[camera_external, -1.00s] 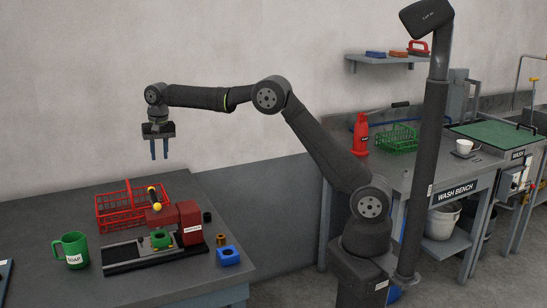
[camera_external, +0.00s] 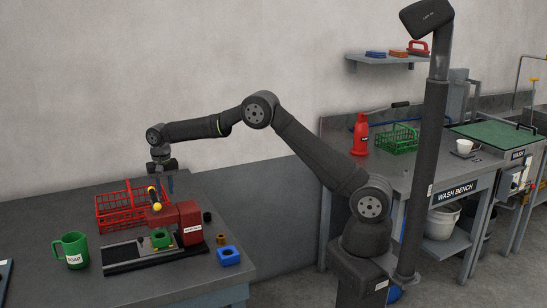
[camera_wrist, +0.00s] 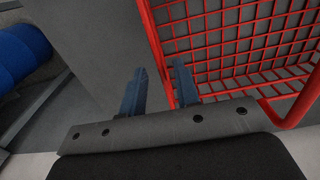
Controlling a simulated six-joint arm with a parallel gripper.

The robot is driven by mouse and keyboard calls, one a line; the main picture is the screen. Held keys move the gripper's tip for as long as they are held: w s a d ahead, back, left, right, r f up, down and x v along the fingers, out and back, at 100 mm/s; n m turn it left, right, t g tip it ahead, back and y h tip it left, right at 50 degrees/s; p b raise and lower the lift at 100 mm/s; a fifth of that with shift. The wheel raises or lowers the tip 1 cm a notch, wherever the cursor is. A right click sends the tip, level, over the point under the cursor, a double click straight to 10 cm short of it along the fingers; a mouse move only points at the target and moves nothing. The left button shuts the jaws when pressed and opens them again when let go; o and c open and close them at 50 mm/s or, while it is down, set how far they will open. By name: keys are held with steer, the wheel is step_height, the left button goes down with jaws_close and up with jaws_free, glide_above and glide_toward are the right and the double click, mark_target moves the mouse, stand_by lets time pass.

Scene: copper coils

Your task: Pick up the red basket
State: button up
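The red basket (camera_external: 114,210) is a wire basket on the left grey table, behind the small red machine. In the wrist view the basket (camera_wrist: 236,45) fills the upper right, with its rim and grid visible. My gripper (camera_external: 170,184) is low at the basket's right end. In the wrist view my gripper (camera_wrist: 158,78) has two blue fingers apart with nothing held. The basket's red end rim appears close to the right finger; I cannot tell whether they touch.
A red machine (camera_external: 189,222) with a yellow-knobbed lever stands in front of the basket. A green mug (camera_external: 74,250), a blue block (camera_external: 228,256) and a black cylinder (camera_external: 207,217) are nearby. A green basket (camera_external: 397,139) stands on the wash bench at right.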

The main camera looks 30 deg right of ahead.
steer(key=f, duration=0.5)
steer(key=shift+w+f, duration=0.15)
steer(key=shift+w, duration=0.05)
jaws_close()
